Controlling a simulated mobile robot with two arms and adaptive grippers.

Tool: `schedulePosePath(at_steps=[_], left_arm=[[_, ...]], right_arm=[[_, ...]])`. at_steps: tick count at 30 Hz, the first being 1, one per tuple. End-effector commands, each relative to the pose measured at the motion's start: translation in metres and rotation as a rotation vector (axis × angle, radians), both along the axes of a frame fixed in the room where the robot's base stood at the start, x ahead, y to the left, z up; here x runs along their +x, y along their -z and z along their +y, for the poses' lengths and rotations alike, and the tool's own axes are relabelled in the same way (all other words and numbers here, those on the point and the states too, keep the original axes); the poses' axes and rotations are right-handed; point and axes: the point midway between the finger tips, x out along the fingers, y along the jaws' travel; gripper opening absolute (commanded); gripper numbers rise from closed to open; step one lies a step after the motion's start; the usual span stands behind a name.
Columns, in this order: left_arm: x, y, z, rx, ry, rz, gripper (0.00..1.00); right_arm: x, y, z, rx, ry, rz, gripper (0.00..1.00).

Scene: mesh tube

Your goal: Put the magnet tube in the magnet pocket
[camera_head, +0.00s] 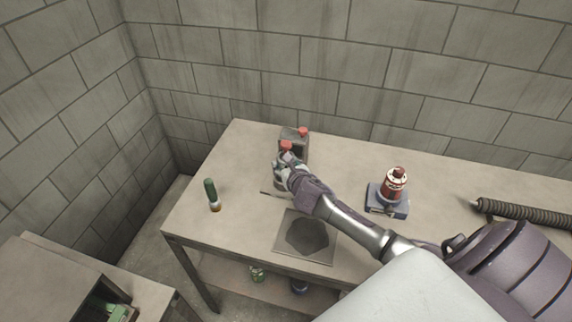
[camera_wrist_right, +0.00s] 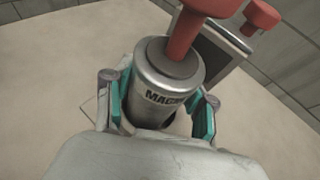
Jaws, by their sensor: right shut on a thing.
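The magnet tube (camera_wrist_right: 165,85) is a silver cylinder with a red handle on its top end and dark lettering on its side. My right gripper (camera_wrist_right: 160,115) is shut on it, with teal-lined fingers on both sides of the body. In the head view my right gripper (camera_head: 284,174) is over the back left part of the table. A dark grey metal block (camera_head: 295,140) with a red knob stands just behind the tube; it may be the magnet pocket. It also shows in the right wrist view (camera_wrist_right: 222,50). The tube's lower end is hidden. My left gripper is out of view.
A green bottle-like item (camera_head: 211,194) stands at the table's left. A dark hexagonal patch on a grey pad (camera_head: 288,255) lies in front. A red and white bottle (camera_head: 395,184) sits on a blue base (camera_head: 377,205). A ribbed hose (camera_head: 522,212) lies at the right.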

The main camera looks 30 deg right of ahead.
Motion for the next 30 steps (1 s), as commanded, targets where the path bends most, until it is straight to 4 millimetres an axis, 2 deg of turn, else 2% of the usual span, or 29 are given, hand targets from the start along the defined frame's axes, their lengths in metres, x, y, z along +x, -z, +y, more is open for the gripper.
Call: schedulePosePath(at_steps=[9,10,14,25,30], left_arm=[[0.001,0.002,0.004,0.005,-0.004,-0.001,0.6],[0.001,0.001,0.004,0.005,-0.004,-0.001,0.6],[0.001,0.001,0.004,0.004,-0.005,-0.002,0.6],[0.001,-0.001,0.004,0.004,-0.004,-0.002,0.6],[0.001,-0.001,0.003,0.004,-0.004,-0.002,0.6]], right_arm=[[0.0,0.002,0.0,-0.001,0.0,-0.003,0.02],[0.0,0.002,0.0,0.0,0.0,-0.001,0.59],[0.0,0.002,0.0,0.0,0.0,-0.001,0.81],[0.0,-0.002,0.0,0.001,0.0,-0.001,0.81],[-0.02,-0.008,0.005,-0.003,-0.003,0.001,0.81]])
